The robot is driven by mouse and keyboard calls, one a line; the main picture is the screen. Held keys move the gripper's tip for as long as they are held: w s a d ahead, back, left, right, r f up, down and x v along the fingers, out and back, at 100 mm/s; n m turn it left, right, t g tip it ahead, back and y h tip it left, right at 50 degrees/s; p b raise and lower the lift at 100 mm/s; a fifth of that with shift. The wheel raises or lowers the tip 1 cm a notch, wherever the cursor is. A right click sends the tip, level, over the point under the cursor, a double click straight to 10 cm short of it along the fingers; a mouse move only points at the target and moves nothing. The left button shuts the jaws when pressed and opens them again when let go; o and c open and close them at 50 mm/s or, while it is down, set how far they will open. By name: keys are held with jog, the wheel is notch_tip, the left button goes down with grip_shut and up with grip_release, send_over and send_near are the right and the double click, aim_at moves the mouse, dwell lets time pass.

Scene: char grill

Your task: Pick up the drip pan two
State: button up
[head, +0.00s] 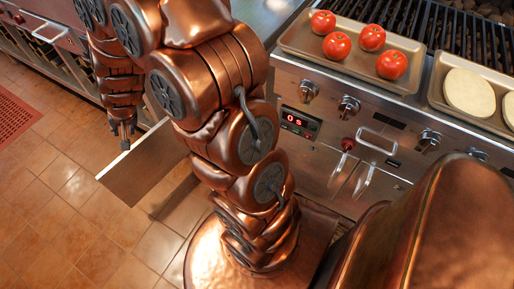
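My gripper (123,134) hangs pointing down at the left, above the far end of a flat panel. The fingers are small and dark, and I cannot tell whether they are open or shut. The panel (150,168) juts out from the grill's front at floor level, with a pale top edge. It may be the front or side of a pulled-out drawer or pan, but my arm hides much of it. I cannot make out for certain which thing is drip pan two. I cannot tell whether my gripper touches the panel.
A tray (290,42) of several tomatoes (337,45) and a tray (437,100) with pale round pieces (469,93) rest on the grill (450,30). Knobs (348,107), handles (378,141) and a red display (298,122) line the steel front.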

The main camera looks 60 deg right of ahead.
jog(key=w+d+f+m+h+b, duration=0.25)
jog(key=d+f+b, duration=0.25)
jog(key=d+f, duration=0.65)
jog(key=w+d+f+m+h+b, duration=0.1)
jog(key=d+f+m+h+b, duration=0.3)
jog(key=d+f, duration=0.7)
jog(key=s+d+f+m+g+h+b, duration=0.1)
jog(key=s+d+f+h+b, duration=0.1)
jog(key=s+d+f, duration=0.3)
jog(key=s+d+f+m+g+h+b, duration=0.1)
jog(key=s+d+f+g+h+b, duration=0.1)
jog(key=f, duration=0.7)
jog(key=s+d+f+m+g+h+b, duration=0.1)
jog(key=s+d+f+h+b, duration=0.2)
jog(key=s+d+f+b, duration=0.2)
jog(key=shift+s+d+f+g+h, duration=0.15)
jog(key=shift+s+d+f, duration=0.15)
jog(key=shift+s+d, duration=0.3)
jog(key=shift+s+d+f+g, duration=0.1)
jog(key=shift+s+d+f, duration=0.25)
jog(key=shift+s, duration=0.5)
jog(key=shift+s+d+f+g+h, duration=0.15)
jog(key=shift+s+d+f, duration=0.1)
jog(key=shift+s+d, duration=0.45)
jog(key=shift+s, duration=0.25)
jog(key=shift+s+d+f+b, duration=0.1)
jog(key=shift+d+f+b, duration=0.15)
jog(key=shift+d+b, duration=0.25)
jog(key=shift+b+x, duration=1.2)
jog(key=shift+x, duration=2.15)
